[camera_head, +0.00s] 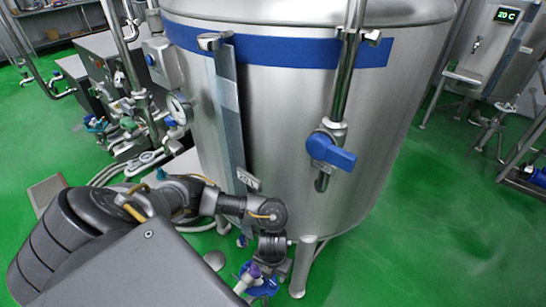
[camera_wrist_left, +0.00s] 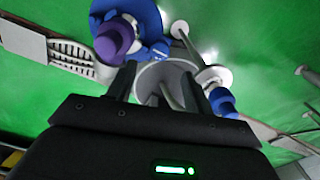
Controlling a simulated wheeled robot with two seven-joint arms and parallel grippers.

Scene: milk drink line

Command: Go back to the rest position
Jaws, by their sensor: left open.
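My left arm (camera_head: 192,192) reaches in from the left in the head view, in front of the large steel tank (camera_head: 290,130). Its wrist (camera_head: 272,244) is low, near the tank's bottom edge. In the left wrist view my left gripper (camera_wrist_left: 160,72) is open, with its two dark fingers apart. A rounded grey part shows beyond and between the fingers; I cannot tell what it is. Nothing is clearly held. In the head view the fingertips are hard to make out among the parts below the wrist. My right gripper is not in view.
A blue-handled valve (camera_head: 331,150) hangs on the tank's front pipe. A blue and purple fitting (camera_head: 262,280) is close to my left wrist. Pipes and a pump unit (camera_head: 105,75) stand at left. Another machine (camera_head: 495,50) stands at back right. Green floor (camera_head: 420,230) is open at right.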

